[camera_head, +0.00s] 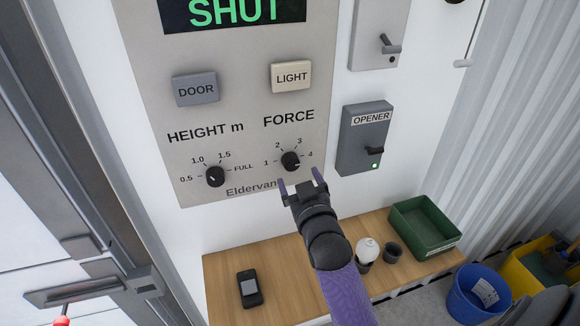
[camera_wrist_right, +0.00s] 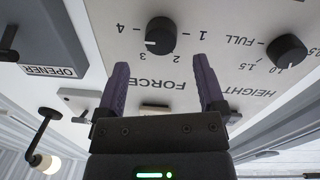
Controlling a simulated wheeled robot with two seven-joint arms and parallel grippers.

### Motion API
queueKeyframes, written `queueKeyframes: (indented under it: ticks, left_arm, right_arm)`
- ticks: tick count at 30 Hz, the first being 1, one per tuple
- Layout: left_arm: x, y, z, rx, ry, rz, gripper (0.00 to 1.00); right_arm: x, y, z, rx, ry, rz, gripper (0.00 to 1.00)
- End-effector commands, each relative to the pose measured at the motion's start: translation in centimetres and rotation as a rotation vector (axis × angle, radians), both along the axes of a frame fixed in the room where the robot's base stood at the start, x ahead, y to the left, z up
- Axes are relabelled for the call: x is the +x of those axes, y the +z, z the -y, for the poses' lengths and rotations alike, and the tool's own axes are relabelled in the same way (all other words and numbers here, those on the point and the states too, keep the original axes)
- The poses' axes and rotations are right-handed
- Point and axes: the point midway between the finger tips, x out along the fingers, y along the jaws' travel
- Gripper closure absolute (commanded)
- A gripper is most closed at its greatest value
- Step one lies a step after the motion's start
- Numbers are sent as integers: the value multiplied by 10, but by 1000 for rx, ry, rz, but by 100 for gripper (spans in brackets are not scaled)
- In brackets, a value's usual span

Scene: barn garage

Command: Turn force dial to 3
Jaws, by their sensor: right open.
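The force dial (camera_head: 290,161) is a round black knob on the grey panel (camera_head: 240,120), under the word FORCE, with marks 1 to 4 around it. It also shows in the right wrist view (camera_wrist_right: 160,31), upside down. A small white pointer mark is on its 3-to-4 side; I cannot tell exactly which number it meets. My right gripper (camera_head: 303,183) is open and empty, with its purple fingers just below the dial in the head view. In the right wrist view the two fingers (camera_wrist_right: 163,75) point toward the panel, apart from the dial. My left gripper is not in view.
The height dial (camera_head: 215,176) is left of the force dial. DOOR (camera_head: 196,89) and LIGHT (camera_head: 291,77) buttons are above, and the display reads SHUT. The opener box (camera_head: 365,139) with its lever is to the right. A wooden shelf (camera_head: 300,277) holds a phone, cups and a green bin.

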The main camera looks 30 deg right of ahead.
Motion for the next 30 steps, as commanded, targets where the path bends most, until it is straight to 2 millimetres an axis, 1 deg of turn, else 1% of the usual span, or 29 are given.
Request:
queueKeyframes:
  ticks: [1,3,6,10,17,20,21,26,27,30]
  left_arm:
    - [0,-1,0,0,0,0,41]
    - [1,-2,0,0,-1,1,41]
    - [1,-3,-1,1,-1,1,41]
    - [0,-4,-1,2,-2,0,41]
    - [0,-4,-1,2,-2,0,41]
    - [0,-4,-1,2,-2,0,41]
    - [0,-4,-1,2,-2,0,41]
    - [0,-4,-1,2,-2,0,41]
    - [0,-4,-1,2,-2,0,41]
    - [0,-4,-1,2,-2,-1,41]
  right_arm:
    - [11,0,3,1,0,1,11]
    - [24,0,7,1,0,1,11]
    - [37,-1,11,1,1,0,11]
    - [44,-1,13,1,1,-3,11]
    - [45,-1,13,1,1,-3,11]
    - [44,-1,13,1,1,-3,30]
    - [44,-1,13,1,1,-3,39]
    - [44,-1,13,1,1,-4,73]
    - [44,-1,13,1,1,-4,81]
    - [44,-1,13,1,1,-4,100]
